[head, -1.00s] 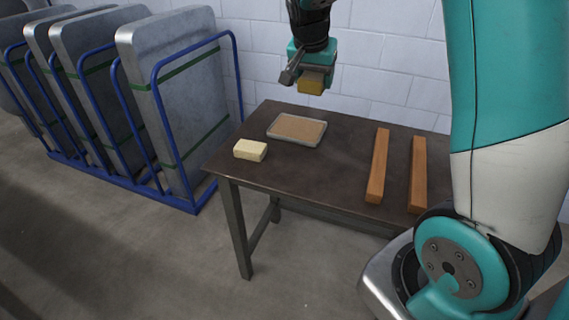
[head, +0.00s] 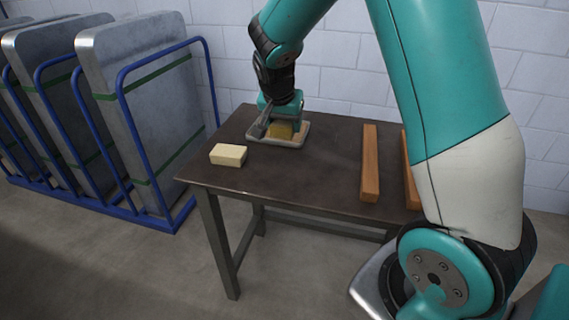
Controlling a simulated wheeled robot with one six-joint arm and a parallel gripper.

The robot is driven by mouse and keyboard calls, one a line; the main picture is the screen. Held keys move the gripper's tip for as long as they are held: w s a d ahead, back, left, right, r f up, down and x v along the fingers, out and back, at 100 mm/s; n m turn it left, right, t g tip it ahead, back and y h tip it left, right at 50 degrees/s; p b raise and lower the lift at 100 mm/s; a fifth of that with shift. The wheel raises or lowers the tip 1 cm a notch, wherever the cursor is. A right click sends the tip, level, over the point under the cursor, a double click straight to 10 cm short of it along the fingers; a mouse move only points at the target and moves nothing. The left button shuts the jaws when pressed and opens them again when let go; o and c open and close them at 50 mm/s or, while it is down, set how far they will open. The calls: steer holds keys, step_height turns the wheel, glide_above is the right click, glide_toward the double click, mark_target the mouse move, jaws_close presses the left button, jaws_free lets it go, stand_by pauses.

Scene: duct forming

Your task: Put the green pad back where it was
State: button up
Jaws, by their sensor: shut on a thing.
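My gripper (head: 277,126) is shut on a yellow-olive pad (head: 283,131). It holds the pad over or inside a shallow metal tray (head: 296,144) with a tan bottom, at the back left of the table. I cannot tell whether the pad touches the tray's bottom. The gripper and pad hide much of the tray. A cream block (head: 228,155) lies on the table in front and to the left of the tray. No plainly green pad shows; the held one is the nearest in colour.
The dark table (head: 290,184) is clear in its middle. Two wooden bars (head: 370,165) lie on its right side; my arm partly covers the right one (head: 409,170). A blue rack (head: 165,130) with metal panels stands left of the table. A white block wall is behind.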

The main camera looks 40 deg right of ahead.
mark_target(286, 167)
step_height(286, 167, down, 12)
steer(key=shift+f, duration=0.1)
stand_by(0.4)
steer(key=shift+f, duration=0.2)
steer(key=o, duration=0.9)
steer(key=shift+r, duration=0.1)
steer(key=shift+r, duration=0.1)
steer(key=v, duration=1.1)
steer(key=s+a+r+n+g+y, duration=0.1)
steer(key=s+a+r+n+y, duration=0.3)
steer(key=s+a+r+n, duration=0.2)
steer(key=s+a+r+n+g+y, duration=0.1)
steer(key=s+a+r+n+y, duration=0.2)
steer(key=s+a+r+n, duration=0.3)
steer(key=s+a+n, duration=0.5)
steer(key=s+a, duration=0.3)
steer(key=s, duration=0.5)
steer(key=shift+s+a+n+g+y, duration=0.2)
steer(key=shift+n+g+y, duration=0.1)
steer(key=shift+g+y, duration=0.1)
